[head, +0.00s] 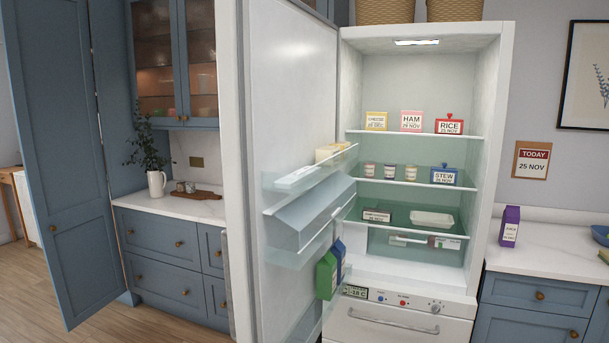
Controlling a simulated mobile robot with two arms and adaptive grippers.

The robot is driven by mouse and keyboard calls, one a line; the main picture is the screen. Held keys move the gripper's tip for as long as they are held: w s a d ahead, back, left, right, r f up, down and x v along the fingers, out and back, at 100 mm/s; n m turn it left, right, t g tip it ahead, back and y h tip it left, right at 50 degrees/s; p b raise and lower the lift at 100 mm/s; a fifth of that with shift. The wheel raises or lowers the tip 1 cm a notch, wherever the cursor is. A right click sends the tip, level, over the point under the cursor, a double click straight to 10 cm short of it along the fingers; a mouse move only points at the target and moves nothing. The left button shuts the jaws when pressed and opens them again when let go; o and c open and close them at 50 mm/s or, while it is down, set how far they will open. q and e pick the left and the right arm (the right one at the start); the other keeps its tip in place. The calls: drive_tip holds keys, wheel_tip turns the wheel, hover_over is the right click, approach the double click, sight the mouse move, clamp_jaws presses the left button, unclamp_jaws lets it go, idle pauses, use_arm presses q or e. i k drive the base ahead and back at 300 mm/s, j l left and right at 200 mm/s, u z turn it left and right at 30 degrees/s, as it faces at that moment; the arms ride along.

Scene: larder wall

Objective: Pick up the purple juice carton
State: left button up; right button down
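The purple juice carton (510,226) stands upright on the white countertop (553,252) to the right of the open fridge. It has a pale label on its front, and nothing touches it. Neither of my grippers shows in the head view.
The fridge door (287,130) stands wide open to the left, with a green carton (326,275) and a blue carton (340,255) in its low rack. Labelled boxes and jars stand on the fridge shelves (420,183). A blue item (601,235) lies on the counter at the right edge.

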sight(509, 227)
drive_tip(key=i+j+z, duration=0.15)
drive_tip(key=j+z, duration=0.25)
drive_tip(key=i+j+z, duration=0.15)
drive_tip(key=z, duration=0.3)
drive_tip(key=j, duration=0.1)
